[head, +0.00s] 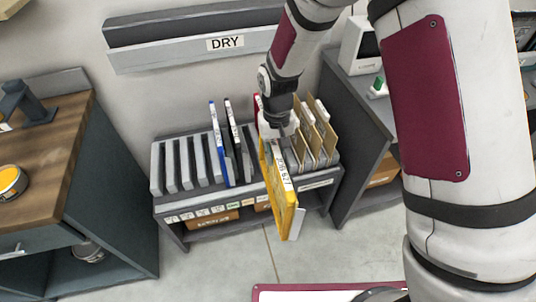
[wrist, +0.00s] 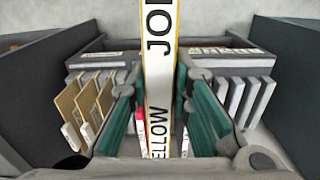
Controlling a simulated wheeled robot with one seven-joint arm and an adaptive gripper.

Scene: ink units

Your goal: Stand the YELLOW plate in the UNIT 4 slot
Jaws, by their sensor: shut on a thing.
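My gripper (head: 280,128) is shut on the yellow plate (head: 284,205) above the front of the rack (head: 158,208). The plate hangs upright, slightly tilted, its white label facing out in the head view. In the wrist view the plate's edge (wrist: 158,95), lettered "JOB" and "YELLOW", stands between the teal fingers of my gripper (wrist: 160,110). In the head view the plate overlaps the rack's middle and front edge. I cannot tell whether it touches the rack. The small slot tags (head: 203,213) are too small to read, so UNIT 4 cannot be picked out.
A blue-edged plate (head: 219,150) and a dark plate (head: 234,140) stand in the rack, right of several grey dividers (head: 170,165). Tan boards (head: 318,135) stand at its right end. A wooden counter (head: 50,150) is left; a grey cabinet (head: 365,130) is right.

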